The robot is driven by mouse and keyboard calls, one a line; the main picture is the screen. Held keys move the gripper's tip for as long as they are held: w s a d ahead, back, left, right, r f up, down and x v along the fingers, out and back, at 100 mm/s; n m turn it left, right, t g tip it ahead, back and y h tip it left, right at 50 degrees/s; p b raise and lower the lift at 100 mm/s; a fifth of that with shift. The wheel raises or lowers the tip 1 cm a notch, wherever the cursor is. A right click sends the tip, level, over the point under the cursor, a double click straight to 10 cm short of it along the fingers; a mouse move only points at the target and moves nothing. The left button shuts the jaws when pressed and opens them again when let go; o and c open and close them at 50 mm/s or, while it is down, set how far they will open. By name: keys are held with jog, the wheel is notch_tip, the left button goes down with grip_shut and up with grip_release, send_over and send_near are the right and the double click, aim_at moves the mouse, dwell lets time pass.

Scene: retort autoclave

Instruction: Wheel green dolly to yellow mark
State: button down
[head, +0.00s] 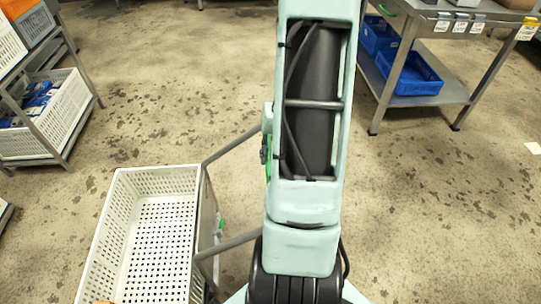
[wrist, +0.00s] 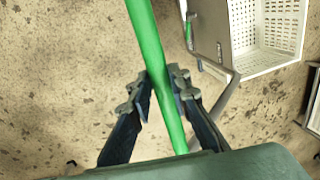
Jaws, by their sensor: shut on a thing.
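In the wrist view, my gripper (wrist: 160,82) is shut on a green handle bar (wrist: 150,45), one finger on each side of it. In the head view, my own arm hides the gripper and nearly all of the bar; a sliver of green shows at the arm's left edge. Two grey tubes (head: 232,146) run from the arm's left side to a grey panel (head: 209,225) beside an empty white perforated crate (head: 150,180). The crate also shows at the upper right of the wrist view (wrist: 275,62). I see no yellow floor mark.
A rack (head: 88,75) with a white crate (head: 55,140) of blue packs stands at the left. A metal table (head: 440,92) with blue bins (head: 418,78) stands at the upper right. Stained floor between them is clear. A pale patch (head: 533,148) lies at the right edge.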

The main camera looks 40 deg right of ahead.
jog(key=shift+s+d, duration=0.2)
jog(key=shift+d, duration=0.1)
jog(key=c, duration=1.8)
grip_release()
jog(key=shift+r, duration=0.1)
notch_tip(320, 180, up, 12)
jog(key=s+d, duration=0.1)
jog(key=d, duration=0.1)
jog(key=shift+s+f, duration=0.2)
